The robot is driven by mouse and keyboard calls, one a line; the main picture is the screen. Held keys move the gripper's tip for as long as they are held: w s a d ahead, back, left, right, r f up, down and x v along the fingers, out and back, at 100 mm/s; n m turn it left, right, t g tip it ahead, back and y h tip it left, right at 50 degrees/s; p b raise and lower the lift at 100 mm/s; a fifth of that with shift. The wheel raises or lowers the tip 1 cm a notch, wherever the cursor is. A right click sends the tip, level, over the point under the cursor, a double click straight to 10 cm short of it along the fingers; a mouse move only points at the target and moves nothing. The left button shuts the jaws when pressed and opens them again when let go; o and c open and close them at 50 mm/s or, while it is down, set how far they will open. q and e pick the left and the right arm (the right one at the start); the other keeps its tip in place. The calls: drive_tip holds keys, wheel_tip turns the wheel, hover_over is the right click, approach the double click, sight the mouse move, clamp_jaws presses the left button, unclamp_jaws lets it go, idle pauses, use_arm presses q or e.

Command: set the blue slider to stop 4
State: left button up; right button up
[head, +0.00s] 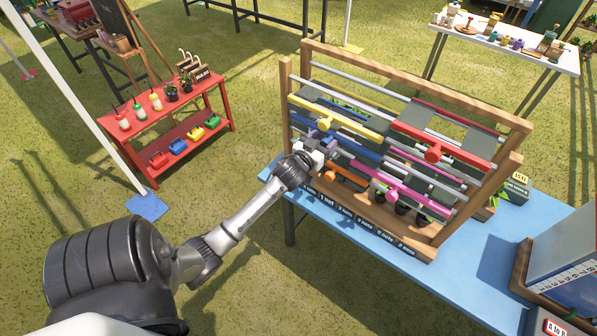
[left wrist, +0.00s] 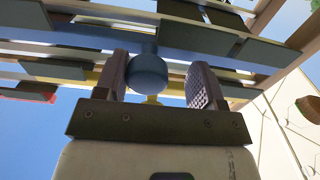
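The blue slider is on the wooden rack (head: 414,92); its round blue knob (left wrist: 148,70) shows in the left wrist view, between my left gripper's fingers. The knob sits close to the left finger, with a clear gap to the right finger. In the head view my left gripper (head: 322,143) is at the left part of the rack, just below the yellow slider (head: 345,119), and hides the blue knob. The gripper is open around the knob. My right gripper is not in view.
A red slider (head: 445,147) is on the rack's right side. An orange slider (head: 349,179) and a magenta slider (head: 420,200) sit lower. The rack stands on a blue table (head: 345,232) with labels along its front. A red stand (head: 160,134) is to the left.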

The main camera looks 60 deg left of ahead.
use_arm(q)
drive_tip(key=s+d+f, duration=0.1)
drive_tip(key=s+d, duration=0.1)
drive_tip(key=s, duration=0.4)
drive_tip(key=s+d+f+g, duration=0.1)
drive_tip(key=s+d, duration=0.2)
drive_tip(key=s, duration=0.3)
drive_tip(key=shift+s+d+m+g, duration=0.3)
drive_tip(key=shift+s, duration=0.1)
idle(0.3)
